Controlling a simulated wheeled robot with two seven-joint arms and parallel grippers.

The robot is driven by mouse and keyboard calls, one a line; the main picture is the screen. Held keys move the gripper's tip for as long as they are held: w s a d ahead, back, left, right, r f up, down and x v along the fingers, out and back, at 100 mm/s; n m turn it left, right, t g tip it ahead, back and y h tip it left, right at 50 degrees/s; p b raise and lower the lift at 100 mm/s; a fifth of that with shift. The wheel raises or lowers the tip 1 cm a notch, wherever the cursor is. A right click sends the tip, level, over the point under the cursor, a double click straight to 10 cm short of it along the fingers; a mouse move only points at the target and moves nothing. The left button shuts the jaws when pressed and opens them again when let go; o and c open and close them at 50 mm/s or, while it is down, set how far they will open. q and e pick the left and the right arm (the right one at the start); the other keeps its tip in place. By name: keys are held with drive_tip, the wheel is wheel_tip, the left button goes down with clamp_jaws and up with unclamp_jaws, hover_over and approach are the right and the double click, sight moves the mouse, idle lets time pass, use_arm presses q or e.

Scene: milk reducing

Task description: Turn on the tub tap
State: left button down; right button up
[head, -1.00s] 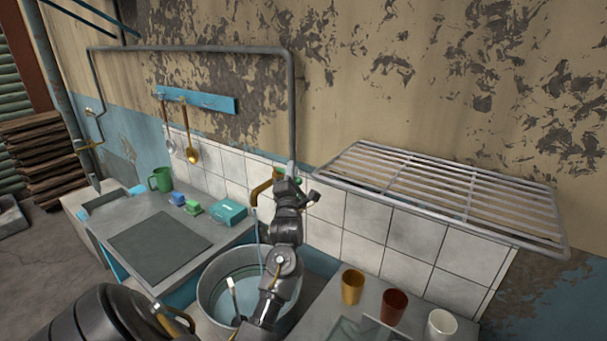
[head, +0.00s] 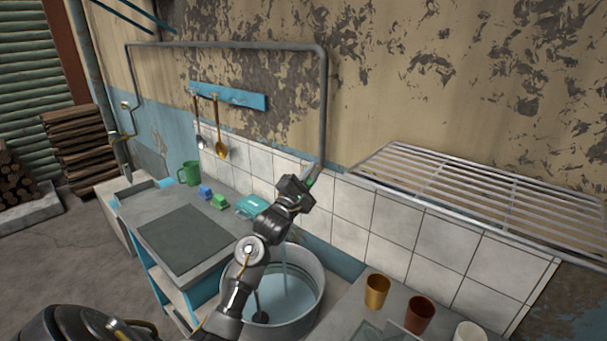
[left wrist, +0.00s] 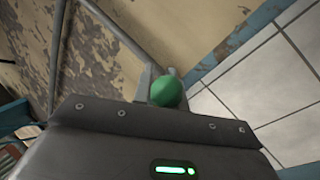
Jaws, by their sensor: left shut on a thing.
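The tap's green knob (left wrist: 166,92) sits between my left gripper's fingers (left wrist: 164,82) in the left wrist view, and the gripper is shut on it. In the head view, my left gripper (head: 309,187) is at the tap by the foot of the wall pipe (head: 322,110), and my arm hides the spout. The round metal tub (head: 321,288) stands below, partly behind my arm. It holds bluish water (head: 291,291), and a thin pale stream (head: 284,258) comes down into it. My right gripper is not in view.
A slatted rack (head: 480,195) juts from the wall at right. A gold cup (head: 377,291), a brown cup (head: 419,313) and a white cup (head: 470,333) stand on the right counter.

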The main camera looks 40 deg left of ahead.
use_arm(q)
drive_tip(key=c, duration=1.4)
unclamp_jaws()
drive_tip(key=shift+c, duration=0.2)
drive_tip(key=shift+s+f, duration=0.1)
drive_tip(key=shift+s+f, duration=0.2)
drive_tip(key=shift+s, duration=0.05)
drive_tip(key=b+v, duration=0.3)
drive_tip(key=v, duration=0.7)
drive_tip(key=shift+r, duration=0.1)
